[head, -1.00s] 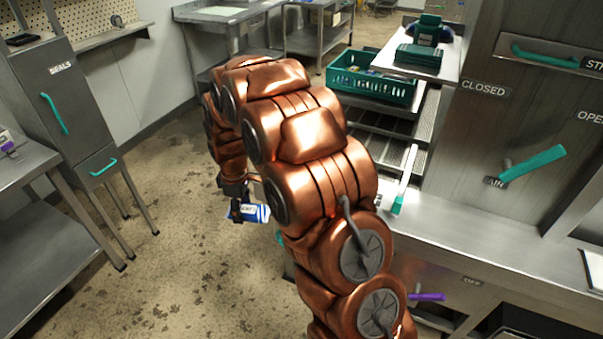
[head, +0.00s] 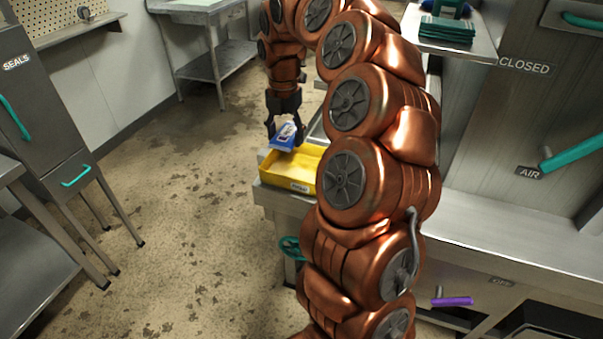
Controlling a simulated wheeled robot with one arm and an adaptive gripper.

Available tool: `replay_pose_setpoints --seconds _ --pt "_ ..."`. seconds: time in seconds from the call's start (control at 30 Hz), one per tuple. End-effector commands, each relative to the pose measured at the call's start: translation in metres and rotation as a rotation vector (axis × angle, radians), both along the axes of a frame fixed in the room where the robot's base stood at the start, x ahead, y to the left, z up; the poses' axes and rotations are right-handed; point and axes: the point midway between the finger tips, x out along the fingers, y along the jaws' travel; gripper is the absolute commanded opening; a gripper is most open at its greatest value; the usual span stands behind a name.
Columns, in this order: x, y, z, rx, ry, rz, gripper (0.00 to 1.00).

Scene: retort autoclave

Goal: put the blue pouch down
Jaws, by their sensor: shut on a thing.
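The blue pouch (head: 283,139) is blue with a white patch and shows in the head view, left of the picture's middle. My gripper (head: 284,130) points down and is shut on the pouch. It holds the pouch tilted at the back left part of a yellow tray (head: 308,184). I cannot tell whether the pouch touches the tray. The tray sits on a steel counter, and my arm hides its right part.
My arm covers the middle of the view. A steel counter (head: 490,226) with a teal AIR lever (head: 575,152) is at the right. A SEALS cabinet (head: 38,125) stands at the left. A teal handwheel (head: 291,248) is below the tray. Open floor lies between.

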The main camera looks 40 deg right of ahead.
Motion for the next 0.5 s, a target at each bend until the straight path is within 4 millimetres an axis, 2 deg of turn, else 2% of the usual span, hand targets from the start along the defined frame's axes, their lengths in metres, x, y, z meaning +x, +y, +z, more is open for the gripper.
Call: replay_pose_setpoints --seconds 0.27,0.5 --pt "-0.005 -0.009 -0.020 0.002 0.002 0.003 0.25" --pt "-0.007 -0.012 -0.056 0.002 0.003 -0.003 0.25"
